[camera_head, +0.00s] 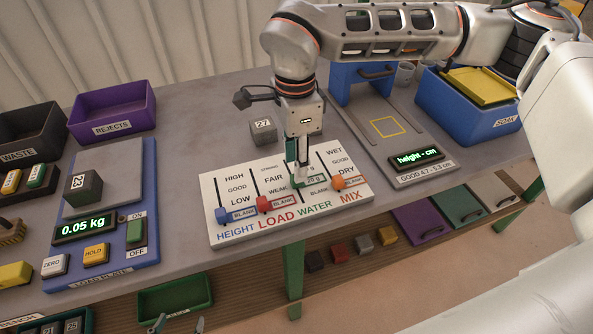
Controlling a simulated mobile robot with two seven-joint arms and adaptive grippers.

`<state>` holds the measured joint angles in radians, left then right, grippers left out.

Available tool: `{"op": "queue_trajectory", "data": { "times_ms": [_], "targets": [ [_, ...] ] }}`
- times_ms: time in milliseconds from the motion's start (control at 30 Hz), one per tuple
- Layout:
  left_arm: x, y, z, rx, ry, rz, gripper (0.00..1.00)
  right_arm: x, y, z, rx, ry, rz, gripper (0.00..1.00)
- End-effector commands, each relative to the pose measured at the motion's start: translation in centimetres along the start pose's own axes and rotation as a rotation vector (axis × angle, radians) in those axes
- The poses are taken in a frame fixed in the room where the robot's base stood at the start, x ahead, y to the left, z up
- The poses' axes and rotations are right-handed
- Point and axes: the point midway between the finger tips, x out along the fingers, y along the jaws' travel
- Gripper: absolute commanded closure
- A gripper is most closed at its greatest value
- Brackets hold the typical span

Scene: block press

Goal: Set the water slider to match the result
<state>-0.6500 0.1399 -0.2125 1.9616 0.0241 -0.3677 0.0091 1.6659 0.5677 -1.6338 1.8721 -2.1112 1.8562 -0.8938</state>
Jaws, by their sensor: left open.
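The white slider board (222,183) lies at the table's front edge, with columns marked height, load, water and mix. My right gripper (299,182) points down at the water column, its fingertips at a small green part there. The fingers hide most of the water knob and its slot, so I cannot tell whether they grip it. A "20 g" label (315,180) shows just right of the fingers. The blue height knob (222,215), red load knob (263,205) and orange mix knob (338,182) sit at their "blank" ends.
A grey block (263,131) marked 27 stands behind the board. Left, another block (84,187) rests on the load plate, whose display (84,227) reads 0.05 kg. Right, the height gauge display (417,158) shows no number, and the blue soak bin (462,122) stands beyond it.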

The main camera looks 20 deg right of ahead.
Motion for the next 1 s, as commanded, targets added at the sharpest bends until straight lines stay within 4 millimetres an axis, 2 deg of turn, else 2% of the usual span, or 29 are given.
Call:
{"op": "queue_trajectory", "data": {
  "times_ms": [100,300,633,667,767,800,1000],
  "targets": [
    [0.0,0.0,0.1,0.0,-0.001,0.0,0.42,1.9,0.1,0.0,0.001,-0.001,0.003,0.67],
    [0.0,0.0,0.1,0.0,-0.001,0.0,0.42,3.9,0.0,0.1,0.001,-0.002,0.001,0.67],
    [0.0,0.0,0.1,0.0,-0.001,0.0,0.42,4.2,0.0,0.1,0.001,-0.002,0.0,0.67],
    [0.0,0.0,0.1,0.0,-0.001,0.0,0.42,4.2,0.0,0.1,0.001,-0.002,0.0,0.69],
    [0.0,0.0,0.0,0.0,0.0,0.0,0.42,4.2,0.0,0.1,0.001,-0.002,0.001,0.95],
    [0.0,0.0,0.0,0.0,0.0,0.0,0.42,4.2,0.0,0.1,0.001,-0.002,0.001,1.0],
    [0.1,0.0,-0.1,0.0,0.001,0.0,0.42,4.2,-0.2,0.1,0.002,-0.002,0.0,1.0]
  ]
}}
